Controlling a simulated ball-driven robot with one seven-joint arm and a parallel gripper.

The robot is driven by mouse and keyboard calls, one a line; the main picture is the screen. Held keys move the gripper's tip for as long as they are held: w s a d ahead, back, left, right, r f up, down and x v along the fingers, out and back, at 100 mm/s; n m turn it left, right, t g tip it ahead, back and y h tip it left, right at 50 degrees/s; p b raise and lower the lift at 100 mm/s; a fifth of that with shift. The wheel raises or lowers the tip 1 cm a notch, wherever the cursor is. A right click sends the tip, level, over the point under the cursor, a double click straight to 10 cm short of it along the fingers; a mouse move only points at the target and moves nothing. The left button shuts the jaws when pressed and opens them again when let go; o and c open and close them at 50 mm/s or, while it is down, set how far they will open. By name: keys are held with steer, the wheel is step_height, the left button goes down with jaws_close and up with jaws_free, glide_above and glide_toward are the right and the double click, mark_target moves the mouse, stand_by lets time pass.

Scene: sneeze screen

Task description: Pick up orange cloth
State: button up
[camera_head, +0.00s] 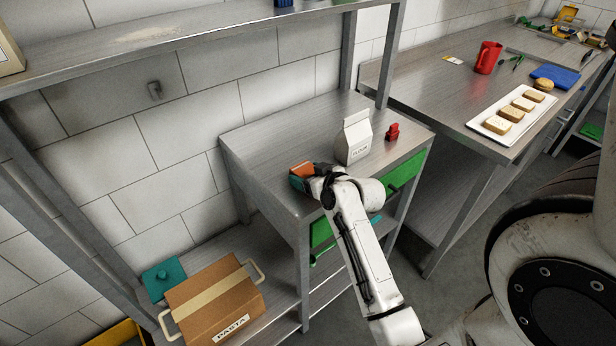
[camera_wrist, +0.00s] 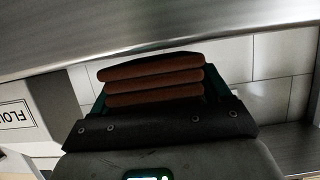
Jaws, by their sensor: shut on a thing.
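The orange cloth (camera_head: 302,168) is at the left end of the small metal table, partly hidden by my gripper (camera_head: 303,181). In the wrist view the cloth (camera_wrist: 152,80) shows as a folded stack of several layers between the jaws. My gripper (camera_wrist: 155,105) is shut on it. A teal-green edge shows behind the layers. Whether the cloth touches the tabletop is hard to tell.
A white flour bag (camera_head: 353,138) stands right of my gripper, with a small red object (camera_head: 392,132) beyond it. A metal shelf (camera_head: 190,32) runs above at the left. A pasta box (camera_head: 213,297) sits lower left. A bread tray (camera_head: 512,112) is on the right counter.

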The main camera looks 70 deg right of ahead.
step_height(320, 180, up, 2)
steer(key=shift+r+b, duration=0.15)
steer(key=shift+b, duration=0.15)
steer(key=s+r, duration=0.4)
steer(key=r, duration=0.1)
steer(key=shift+s+d+r, duration=0.1)
steer(key=shift+s+r, duration=0.15)
steer(key=shift+r, duration=0.05)
steer(key=s+r+b, duration=0.1)
steer(key=s+r, duration=0.3)
steer(key=s, duration=0.5)
steer(key=shift+s+r, duration=0.25)
steer(key=shift+r, duration=0.05)
